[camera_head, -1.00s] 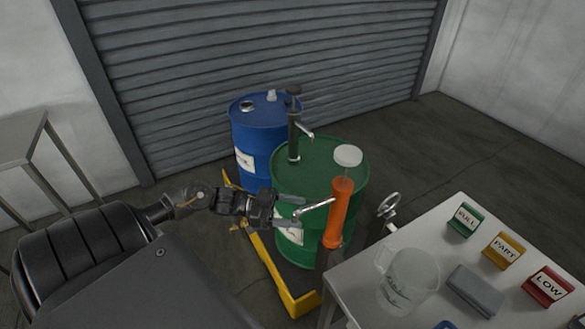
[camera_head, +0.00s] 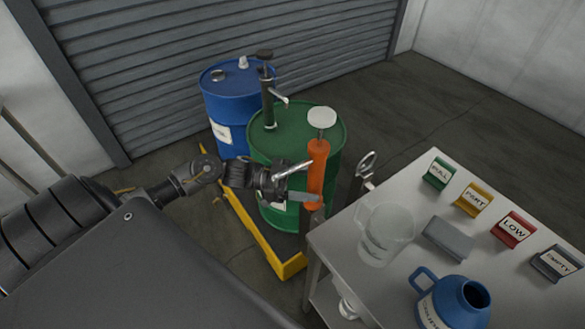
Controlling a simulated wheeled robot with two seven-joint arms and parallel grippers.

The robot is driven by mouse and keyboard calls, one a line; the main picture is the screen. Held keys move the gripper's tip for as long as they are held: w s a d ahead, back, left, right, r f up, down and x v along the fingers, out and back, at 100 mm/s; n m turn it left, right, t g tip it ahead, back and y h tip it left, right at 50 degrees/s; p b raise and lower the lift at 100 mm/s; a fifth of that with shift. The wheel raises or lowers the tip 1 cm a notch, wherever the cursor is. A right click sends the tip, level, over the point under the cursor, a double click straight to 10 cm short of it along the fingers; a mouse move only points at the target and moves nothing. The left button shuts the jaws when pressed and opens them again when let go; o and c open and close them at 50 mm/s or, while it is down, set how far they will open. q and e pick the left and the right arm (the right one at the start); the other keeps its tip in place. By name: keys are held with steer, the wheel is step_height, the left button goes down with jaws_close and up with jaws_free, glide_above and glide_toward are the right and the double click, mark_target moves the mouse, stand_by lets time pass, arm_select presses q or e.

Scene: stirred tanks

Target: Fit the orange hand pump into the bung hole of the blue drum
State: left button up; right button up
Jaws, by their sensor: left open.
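The orange hand pump (camera_head: 317,172) stands upright in front of the green drum, beside the table's left end, with a white knob on top and a silver spout pointing left. Its lower end meets a dark upright piece; how it is held there is unclear. My left gripper (camera_head: 311,181) is open, its fingers reaching the pump's body from the left; I cannot tell whether they touch it. The blue drum (camera_head: 232,106) stands at the back left. Its bung hole (camera_head: 218,76) shows as a ringed dark opening on the lid. My right gripper is out of view.
A green drum (camera_head: 296,136) with a dark pump (camera_head: 267,90) stands between my gripper and the blue drum. Both drums are on a yellow-edged pallet (camera_head: 289,265). The table (camera_head: 402,200) holds a clear jug (camera_head: 385,235), a blue jug (camera_head: 452,303), a grey block and several labelled signs.

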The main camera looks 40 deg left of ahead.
arm_select(q)
steer(key=shift+w+d, duration=0.25)
steer(key=shift+d, duration=0.35)
jaws_close()
steer(key=c, duration=0.8)
jaws_free()
steer(key=shift+c, duration=0.7)
steer(key=shift+r+p, duration=0.3)
